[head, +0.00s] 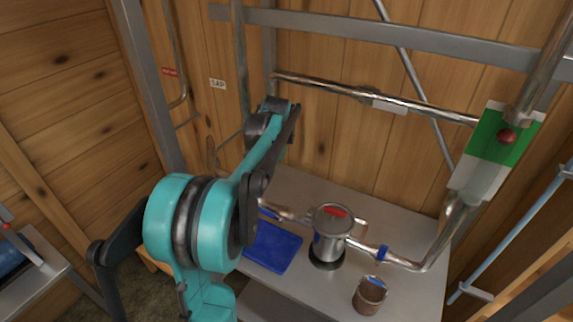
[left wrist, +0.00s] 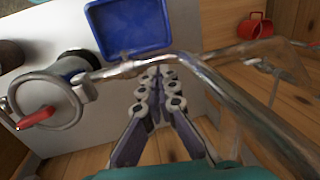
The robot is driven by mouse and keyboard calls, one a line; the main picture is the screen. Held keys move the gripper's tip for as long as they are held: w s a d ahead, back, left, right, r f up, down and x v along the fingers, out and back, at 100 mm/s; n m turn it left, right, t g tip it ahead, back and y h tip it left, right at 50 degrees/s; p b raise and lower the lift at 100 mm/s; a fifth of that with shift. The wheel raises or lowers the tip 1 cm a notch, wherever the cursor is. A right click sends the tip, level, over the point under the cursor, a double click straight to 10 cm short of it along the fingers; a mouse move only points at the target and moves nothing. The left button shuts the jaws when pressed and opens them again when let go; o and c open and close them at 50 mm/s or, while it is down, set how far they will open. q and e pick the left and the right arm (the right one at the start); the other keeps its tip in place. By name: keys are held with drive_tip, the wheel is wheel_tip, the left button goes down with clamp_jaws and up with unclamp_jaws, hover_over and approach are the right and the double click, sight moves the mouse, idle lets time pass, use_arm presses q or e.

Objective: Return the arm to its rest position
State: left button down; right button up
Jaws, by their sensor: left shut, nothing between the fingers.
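My left gripper (left wrist: 156,74) is shut and empty in the left wrist view, its fingertips close to a bent metal pipe (left wrist: 215,85); I cannot tell whether they touch. In the head view my teal left arm rises from the bottom, left of the counter, and hides most of the gripper. My right gripper is in neither view.
A metal canister (head: 329,240) with a red-topped lid, a blue tray (head: 275,249) and a brown cup (head: 370,297) stand on the grey counter (head: 300,195). Pipes and a green-and-white panel (head: 492,150) crowd the right.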

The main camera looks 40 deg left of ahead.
use_arm(q)
drive_tip(key=s+d+f+t+b, duration=0.2)
drive_tip(key=d+b, duration=0.1)
drive_tip(key=d, duration=0.4)
drive_tip(key=s+d+f+t+b, duration=0.1)
drive_tip(key=s+d+b, duration=0.2)
drive_tip(key=d, duration=0.5)
drive_tip(key=s+d+f+m+t+h+b, duration=0.1)
drive_tip(key=s+d+f+t+b, duration=0.3)
drive_tip(key=s+d+f, duration=0.5)
drive_tip(key=d+f+h+b, duration=0.1)
drive_tip(key=d+f, duration=0.1)
drive_tip(key=d, duration=0.2)
drive_tip(key=shift+s+b, duration=0.35)
drive_tip(key=c, duration=2.3)
unclamp_jaws()
